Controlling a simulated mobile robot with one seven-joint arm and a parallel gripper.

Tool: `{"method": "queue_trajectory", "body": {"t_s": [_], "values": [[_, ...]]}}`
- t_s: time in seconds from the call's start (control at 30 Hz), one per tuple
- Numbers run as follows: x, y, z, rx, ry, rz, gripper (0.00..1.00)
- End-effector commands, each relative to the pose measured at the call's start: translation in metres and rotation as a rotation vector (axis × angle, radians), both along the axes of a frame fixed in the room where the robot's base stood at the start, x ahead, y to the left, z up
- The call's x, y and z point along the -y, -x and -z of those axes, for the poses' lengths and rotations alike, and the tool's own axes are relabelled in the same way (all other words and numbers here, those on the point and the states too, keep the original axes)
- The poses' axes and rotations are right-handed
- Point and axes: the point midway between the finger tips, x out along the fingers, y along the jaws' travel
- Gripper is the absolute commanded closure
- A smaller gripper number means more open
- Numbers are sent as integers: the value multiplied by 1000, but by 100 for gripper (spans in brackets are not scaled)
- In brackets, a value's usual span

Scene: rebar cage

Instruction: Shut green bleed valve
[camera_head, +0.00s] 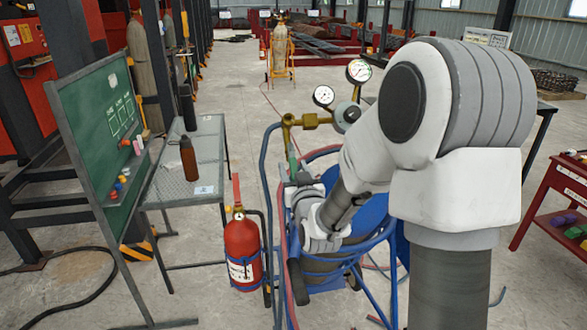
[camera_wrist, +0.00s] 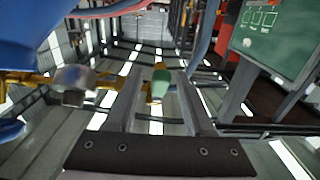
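The green valve handle (camera_wrist: 160,83) lies between the two fingers of my gripper (camera_wrist: 157,78) in the wrist view, near their tips. The fingers stand apart, with gaps visible beside the green piece. Brass fittings (camera_wrist: 28,78) run in from the left. In the head view, a small green piece (camera_head: 293,158) hangs below the brass regulator body (camera_head: 310,121), above my gripper (camera_head: 298,178). My wrist and arm partly hide that area, and the fingers are hard to make out there. Two pressure gauges (camera_head: 323,95) top the regulator.
A blue cylinder cart (camera_head: 268,180) with red hoses surrounds my wrist. A red fire extinguisher (camera_head: 243,250) stands left of it. A red cart (camera_head: 550,205) stands right.

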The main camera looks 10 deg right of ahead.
Motion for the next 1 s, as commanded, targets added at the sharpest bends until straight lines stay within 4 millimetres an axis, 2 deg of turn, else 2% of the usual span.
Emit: {"method": "queue_trajectory", "body": {"t_s": [0.03,0.2,0.27,0.3,1.0], "values": [[0,0,0,0,0,0,56],[0,0,0,0,0,0,87],[0,0,0,0,0,0,98],[0,0,0,0,0,0,100],[0,0,-1,1,0,0,100]]}}
